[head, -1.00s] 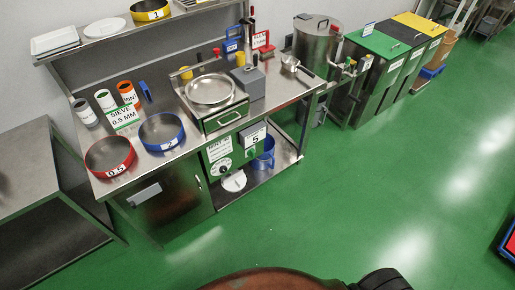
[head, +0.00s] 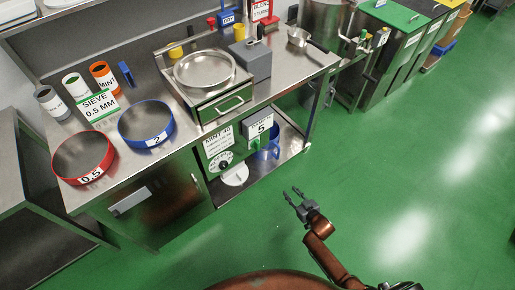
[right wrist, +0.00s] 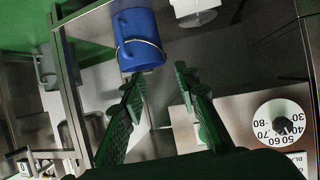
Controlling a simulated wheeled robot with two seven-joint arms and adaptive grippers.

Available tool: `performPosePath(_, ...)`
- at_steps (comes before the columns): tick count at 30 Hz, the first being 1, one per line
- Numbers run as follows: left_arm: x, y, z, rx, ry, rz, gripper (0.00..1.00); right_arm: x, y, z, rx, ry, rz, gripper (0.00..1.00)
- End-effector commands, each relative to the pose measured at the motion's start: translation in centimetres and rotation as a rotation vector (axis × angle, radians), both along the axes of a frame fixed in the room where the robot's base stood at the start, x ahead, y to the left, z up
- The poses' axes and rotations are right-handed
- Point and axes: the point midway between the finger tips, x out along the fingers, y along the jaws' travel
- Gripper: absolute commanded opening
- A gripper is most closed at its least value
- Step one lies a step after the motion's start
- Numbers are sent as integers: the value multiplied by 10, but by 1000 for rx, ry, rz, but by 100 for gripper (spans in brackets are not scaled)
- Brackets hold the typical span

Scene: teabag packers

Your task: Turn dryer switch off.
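The dryer (head: 222,103) is a steel unit on the bench with a round pan on top and a drawer front. My right gripper (head: 296,196) is open and empty, out over the floor in front of the bench. In the right wrist view its fingers (right wrist: 158,76) are apart, with the numbered dial (right wrist: 281,125) to the right. My left gripper is out of view.
Red (head: 84,158) and blue (head: 146,124) sieves stand on the bench. Green floor in front is clear.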

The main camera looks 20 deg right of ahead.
Motion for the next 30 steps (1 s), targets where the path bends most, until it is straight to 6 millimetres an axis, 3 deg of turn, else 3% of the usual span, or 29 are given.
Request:
performPosePath(1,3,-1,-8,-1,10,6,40,33,12,22,20,-85,33,29)
performPosePath(4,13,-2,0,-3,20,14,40,79,37,87,69,-236,92,29)
performPosePath(6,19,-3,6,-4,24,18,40,98,52,124,98,-314,128,29)
performPosePath(10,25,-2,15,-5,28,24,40,114,69,167,129,-400,171,29)
performPosePath(14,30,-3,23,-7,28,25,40,122,76,182,140,-426,186,29)
performPosePath(30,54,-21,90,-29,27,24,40,181,97,180,138,-422,184,29)
